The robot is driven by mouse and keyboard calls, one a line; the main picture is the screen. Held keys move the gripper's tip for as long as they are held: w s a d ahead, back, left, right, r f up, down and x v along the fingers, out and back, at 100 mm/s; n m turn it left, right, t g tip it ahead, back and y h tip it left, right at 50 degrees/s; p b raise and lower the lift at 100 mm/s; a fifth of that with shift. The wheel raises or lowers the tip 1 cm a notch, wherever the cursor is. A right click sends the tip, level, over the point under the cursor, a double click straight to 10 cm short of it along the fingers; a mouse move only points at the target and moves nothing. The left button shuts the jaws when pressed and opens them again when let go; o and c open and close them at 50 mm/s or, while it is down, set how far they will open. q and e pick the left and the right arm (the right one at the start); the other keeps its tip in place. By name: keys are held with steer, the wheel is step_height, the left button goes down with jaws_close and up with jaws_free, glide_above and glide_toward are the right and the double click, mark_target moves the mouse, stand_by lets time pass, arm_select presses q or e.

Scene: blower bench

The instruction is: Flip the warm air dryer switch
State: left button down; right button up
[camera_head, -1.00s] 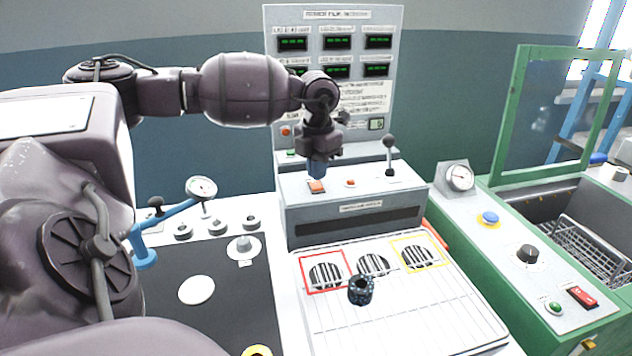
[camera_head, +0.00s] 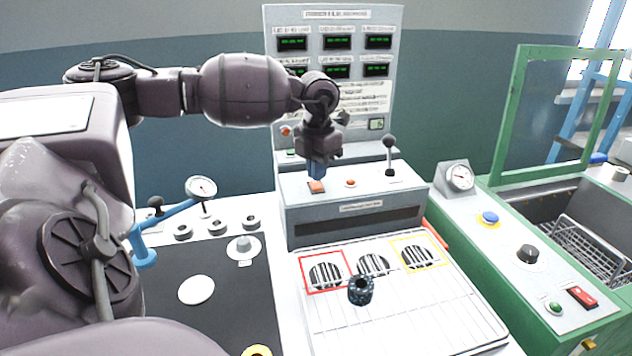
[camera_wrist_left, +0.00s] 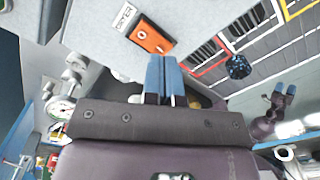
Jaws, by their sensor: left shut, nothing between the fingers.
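An orange rocker switch (camera_head: 316,186) sits on the sloped top of the grey control box (camera_head: 352,214), near its left end. It also shows in the left wrist view (camera_wrist_left: 152,39) with a small label plate beside it. In the left wrist view the closed blue fingers (camera_wrist_left: 163,62) end just short of the switch's edge; contact cannot be told.
Right of the switch are a red button (camera_head: 350,183) and a black-knobbed lever (camera_head: 389,160). In front lies a white grille (camera_head: 410,310) with a dark knurled part (camera_head: 360,291). A display panel (camera_head: 335,18) rises behind. A green machine (camera_head: 560,320) stands right.

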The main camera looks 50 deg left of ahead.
mark_target(317, 186)
arm_select(q)
steer(key=shift+s+f, duration=0.1)
steer(key=shift+f, duration=1.25)
stand_by(0.9)
steer(key=shift+r, duration=0.1)
steer(key=shift+r, duration=0.55)
steer(key=shift+r+p, duration=0.5)
steer(key=shift+r, duration=2.4)
